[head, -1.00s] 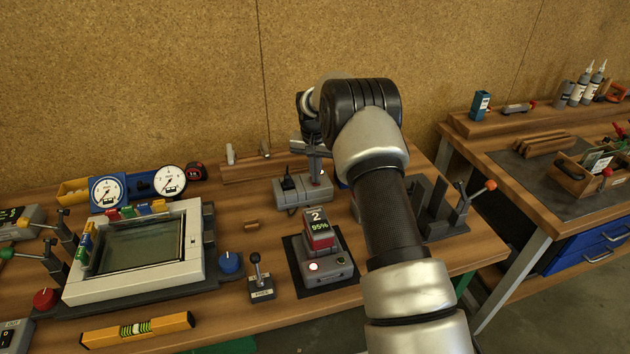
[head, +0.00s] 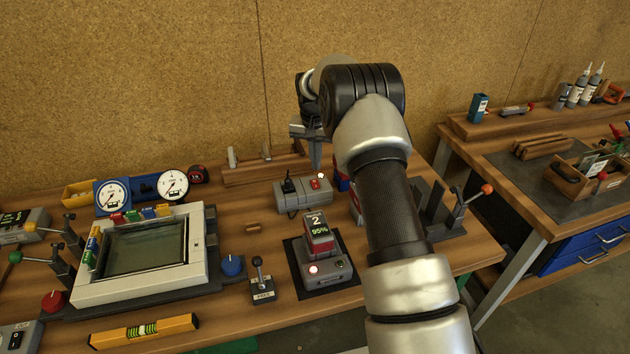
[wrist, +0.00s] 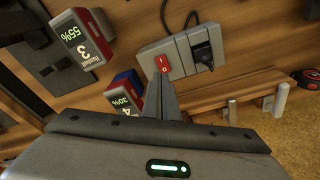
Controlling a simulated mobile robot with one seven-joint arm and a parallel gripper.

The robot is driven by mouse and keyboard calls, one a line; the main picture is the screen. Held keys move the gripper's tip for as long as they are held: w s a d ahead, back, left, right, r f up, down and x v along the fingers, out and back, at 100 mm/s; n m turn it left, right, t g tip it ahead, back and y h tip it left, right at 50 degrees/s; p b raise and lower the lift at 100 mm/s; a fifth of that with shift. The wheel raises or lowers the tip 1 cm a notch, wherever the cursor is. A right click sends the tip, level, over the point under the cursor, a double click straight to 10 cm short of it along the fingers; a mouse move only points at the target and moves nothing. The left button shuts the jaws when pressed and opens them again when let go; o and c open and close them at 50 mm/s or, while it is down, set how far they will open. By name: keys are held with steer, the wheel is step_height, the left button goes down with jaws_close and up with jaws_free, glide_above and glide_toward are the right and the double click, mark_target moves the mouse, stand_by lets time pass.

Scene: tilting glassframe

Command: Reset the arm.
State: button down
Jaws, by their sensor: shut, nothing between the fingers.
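My gripper (head: 316,165) hangs above the back of the bench, fingers pointing down, close to a grey power strip (head: 291,203). The strip carries a red rocker switch (head: 315,184) and a black plug (head: 288,186). A small light glows at the strip's right end. In the wrist view my gripper's fingers (wrist: 163,82) are together and empty. Their tips appear close to the red switch (wrist: 162,64); I cannot tell whether they touch it. My arm blocks part of the bench on the right.
A glass-topped frame (head: 143,254) with clamps stands at left. A battery (head: 318,230) reading 95% sits in a charger with a red light. Batteries 3 (wrist: 82,40) and 30% (wrist: 126,95) show in the wrist view. A level (head: 143,331) lies in front.

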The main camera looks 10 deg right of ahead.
steer(key=shift+r, duration=0.15)
steer(key=s+a+r+n+t, duration=0.1)
steer(key=s+r, duration=0.8)
steer(key=r, duration=0.3)
steer(key=s+a+r+n+t, duration=0.1)
steer(key=s+r+n, duration=0.1)
steer(key=s+r, duration=0.8)
steer(key=s+a+r+n+t, duration=0.1)
steer(key=s+a+n+t, duration=0.1)
steer(key=s, duration=2.2)
steer(key=shift+s+r+y, duration=0.2)
steer(key=shift+r+y, duration=0.2)
